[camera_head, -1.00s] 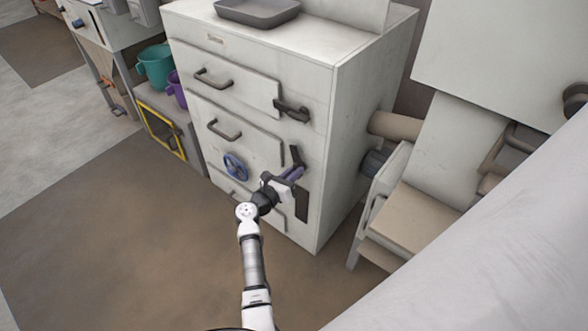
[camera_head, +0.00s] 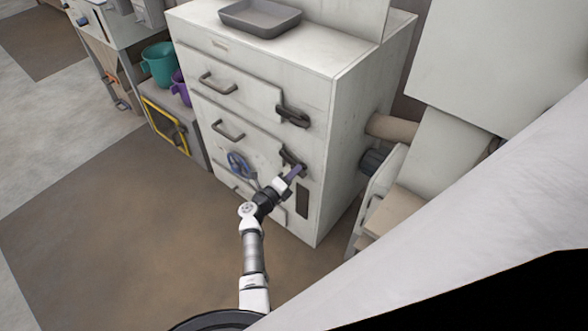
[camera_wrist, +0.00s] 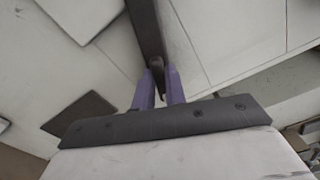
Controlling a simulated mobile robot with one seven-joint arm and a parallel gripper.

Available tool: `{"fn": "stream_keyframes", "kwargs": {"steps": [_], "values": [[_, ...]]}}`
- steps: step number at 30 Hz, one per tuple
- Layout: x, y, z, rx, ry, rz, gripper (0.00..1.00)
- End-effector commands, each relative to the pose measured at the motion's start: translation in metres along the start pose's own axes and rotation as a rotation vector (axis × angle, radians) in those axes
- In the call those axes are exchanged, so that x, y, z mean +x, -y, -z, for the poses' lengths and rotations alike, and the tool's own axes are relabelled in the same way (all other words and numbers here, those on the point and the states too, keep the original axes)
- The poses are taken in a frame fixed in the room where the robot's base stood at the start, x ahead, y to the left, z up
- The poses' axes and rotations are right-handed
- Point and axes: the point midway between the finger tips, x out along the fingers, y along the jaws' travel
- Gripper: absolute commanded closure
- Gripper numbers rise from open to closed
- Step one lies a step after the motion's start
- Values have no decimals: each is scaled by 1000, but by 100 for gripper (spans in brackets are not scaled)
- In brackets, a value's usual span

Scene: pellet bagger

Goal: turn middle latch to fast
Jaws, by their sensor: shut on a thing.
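The middle latch (camera_head: 291,157) is a dark handle at the right edge of the middle door (camera_head: 235,140) of the white cabinet. It now slants down to the right, similar to the upper latch (camera_head: 293,115). My gripper (camera_head: 298,171) has purple fingers and is at the latch's lower end. In the wrist view my gripper (camera_wrist: 159,88) is closed around the end of the dark latch bar (camera_wrist: 146,30). The fingers hide part of the latch end.
A blue handwheel (camera_head: 240,164) sits left of my gripper. A grey tray (camera_head: 260,17) rests on the cabinet top. A pipe (camera_head: 388,128) and pale machinery stand to the right. The brown floor mat in front is clear.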

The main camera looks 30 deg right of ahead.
Motion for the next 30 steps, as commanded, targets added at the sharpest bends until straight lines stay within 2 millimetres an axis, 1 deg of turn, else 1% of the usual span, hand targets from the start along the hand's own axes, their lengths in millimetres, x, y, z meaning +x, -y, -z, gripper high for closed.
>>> {"fn": "stream_keyframes", "kwargs": {"steps": [6, 15, 21, 30], "values": [[0, 0, 0, -169, -1, -2, 100], [-1, -2, 0, -318, 1, -1, 100], [-1, -3, 1, -360, 0, -1, 100], [-1, -3, 1, -370, 1, -1, 100]]}}
